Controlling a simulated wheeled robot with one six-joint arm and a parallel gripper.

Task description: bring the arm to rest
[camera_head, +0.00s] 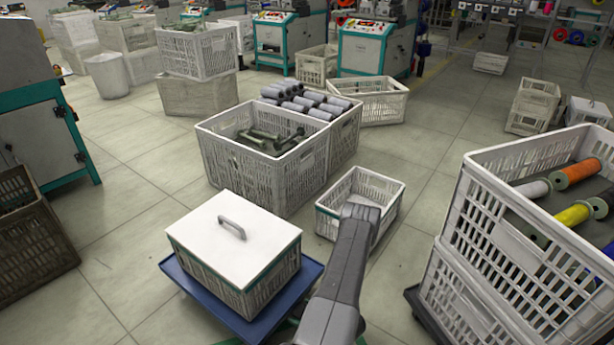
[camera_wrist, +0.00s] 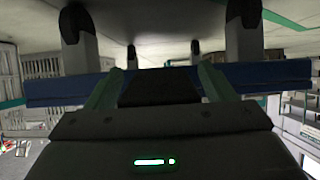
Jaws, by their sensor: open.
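My arm (camera_head: 345,265) reaches up from the bottom middle of the head view as a dark grey link. Its visible end is in front of a small, empty-looking white crate. I cannot make out my gripper or its fingertips in the head view. The wrist view looks upside down, with the floor at the top. It shows a dark body with a lit green bar, a blue edge, slanted green struts and wheeled legs.
A white lidded box (camera_head: 235,235) stands on a blue platform (camera_head: 185,280) left of my arm. The small crate (camera_head: 327,222) is just beyond the arm. A larger crate (camera_head: 265,182) holds dark parts. Stacked crates (camera_head: 475,235) with coloured bobbins stand right. Floor (camera_head: 400,260) shows between.

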